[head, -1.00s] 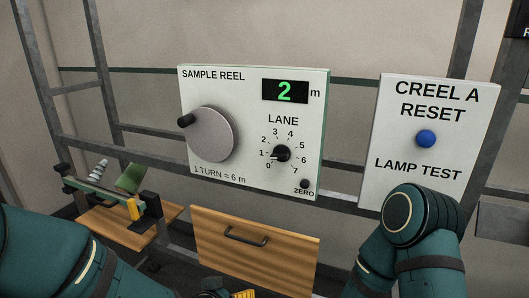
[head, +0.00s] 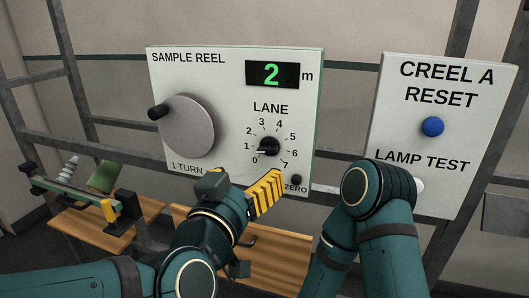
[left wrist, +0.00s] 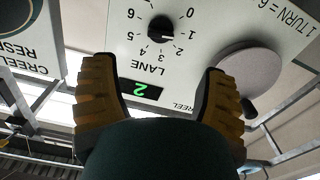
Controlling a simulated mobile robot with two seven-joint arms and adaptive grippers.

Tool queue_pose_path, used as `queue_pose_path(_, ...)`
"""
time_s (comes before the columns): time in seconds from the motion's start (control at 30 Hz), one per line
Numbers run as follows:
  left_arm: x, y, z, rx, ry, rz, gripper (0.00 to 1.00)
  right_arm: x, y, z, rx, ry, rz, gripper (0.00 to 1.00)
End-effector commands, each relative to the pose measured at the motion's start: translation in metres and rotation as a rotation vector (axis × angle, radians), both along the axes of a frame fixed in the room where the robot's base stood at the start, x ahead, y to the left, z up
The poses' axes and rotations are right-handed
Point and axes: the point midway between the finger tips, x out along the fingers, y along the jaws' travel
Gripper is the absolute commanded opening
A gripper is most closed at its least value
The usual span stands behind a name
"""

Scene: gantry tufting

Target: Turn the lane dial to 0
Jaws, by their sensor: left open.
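The lane dial (head: 268,147) is a small black knob on the white sample reel panel (head: 225,75), with numbers 0 to 7 around it. Its white pointer mark faces left, by the 1. The dial also shows upside down in the left wrist view (left wrist: 161,28), with the mark by the 1. My left gripper (head: 262,192) has yellow ribbed fingers and is in front of the panel, just below the dial. In the left wrist view its fingers (left wrist: 160,85) are wide apart with nothing between them; the dial is beyond them, untouched. My right gripper is out of view.
The panel also carries a grey reel crank (head: 187,126), a green display (head: 272,74) reading 2 m and a ZERO button (head: 296,180). A second panel (head: 470,150) with a blue button (head: 432,127) stands right.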

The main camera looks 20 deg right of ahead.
Motion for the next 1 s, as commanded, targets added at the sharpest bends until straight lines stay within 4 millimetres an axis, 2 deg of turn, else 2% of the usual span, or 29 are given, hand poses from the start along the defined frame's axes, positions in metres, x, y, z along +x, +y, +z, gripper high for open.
queue_pose_path(0.3,0.052,-0.035,-0.001,0.003,-0.001,0.001,0.73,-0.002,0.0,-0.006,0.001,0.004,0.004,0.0)
queue_pose_path(0.5,0.074,-0.05,-0.001,0.002,0.0,0.0,0.73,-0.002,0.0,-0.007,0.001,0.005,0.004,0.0)
queue_pose_path(0.7,0.083,-0.056,-0.001,0.002,0.0,0.0,0.73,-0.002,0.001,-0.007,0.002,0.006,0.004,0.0)
queue_pose_path(0.97,0.084,-0.056,0.0,0.001,-0.001,0.0,0.73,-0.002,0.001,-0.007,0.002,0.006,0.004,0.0)
queue_pose_path(1.0,0.084,-0.056,0.0,0.001,-0.001,0.0,0.67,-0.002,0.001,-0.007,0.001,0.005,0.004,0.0)
